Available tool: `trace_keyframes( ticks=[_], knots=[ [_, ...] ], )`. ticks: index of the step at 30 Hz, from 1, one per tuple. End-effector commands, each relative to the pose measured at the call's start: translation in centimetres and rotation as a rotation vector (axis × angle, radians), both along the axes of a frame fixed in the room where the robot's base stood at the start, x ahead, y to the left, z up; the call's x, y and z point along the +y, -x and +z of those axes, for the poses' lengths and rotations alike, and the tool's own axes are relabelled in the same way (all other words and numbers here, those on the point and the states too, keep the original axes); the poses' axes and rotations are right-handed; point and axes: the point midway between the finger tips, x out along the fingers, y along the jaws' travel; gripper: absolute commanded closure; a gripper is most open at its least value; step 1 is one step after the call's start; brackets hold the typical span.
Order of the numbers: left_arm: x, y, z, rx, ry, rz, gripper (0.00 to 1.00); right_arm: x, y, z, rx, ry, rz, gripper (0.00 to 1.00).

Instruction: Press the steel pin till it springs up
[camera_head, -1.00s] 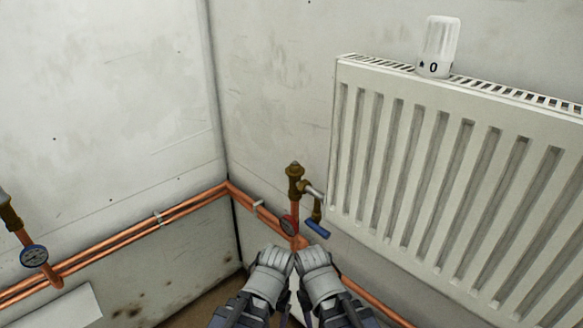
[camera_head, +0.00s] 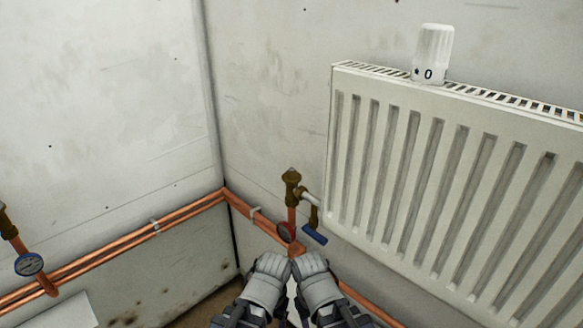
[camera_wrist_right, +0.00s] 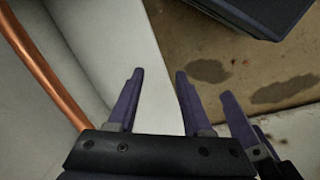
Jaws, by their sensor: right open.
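A brass valve body (camera_head: 291,178) stands on a copper riser at the left end of the radiator. The steel pin is too small to make out on it. A white thermostatic head (camera_head: 433,54) marked 0 stands on the radiator's top grille. My left gripper (camera_head: 270,263) and right gripper (camera_head: 310,264) are side by side below the valve, apart from it; their fingers are hidden in the head view. In the right wrist view my right gripper (camera_wrist_right: 158,74) is open and empty, its two purple fingers spread. Another purple finger shows at the right, probably my left gripper's.
The white radiator (camera_head: 440,190) fills the right side. Copper pipes (camera_head: 130,239) run along both walls.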

Motion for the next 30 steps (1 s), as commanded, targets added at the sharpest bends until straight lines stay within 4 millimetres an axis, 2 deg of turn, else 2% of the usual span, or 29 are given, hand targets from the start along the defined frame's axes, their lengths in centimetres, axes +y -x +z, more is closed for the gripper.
trace_keyframes(
  ticks=[2,14,30],
  knots=[
    [0.00,0.00,0.00,0.000,0.000,0.000,0.21,0.00,0.00,0.00,0.000,0.000,0.000,0.56],
    [0.00,0.00,0.00,0.000,0.000,0.000,0.21,0.00,0.00,0.00,0.000,0.000,0.000,1.00],
    [0.00,0.00,0.00,0.000,0.000,0.000,0.21,0.00,0.00,0.00,0.000,0.000,0.000,1.00]
  ],
)
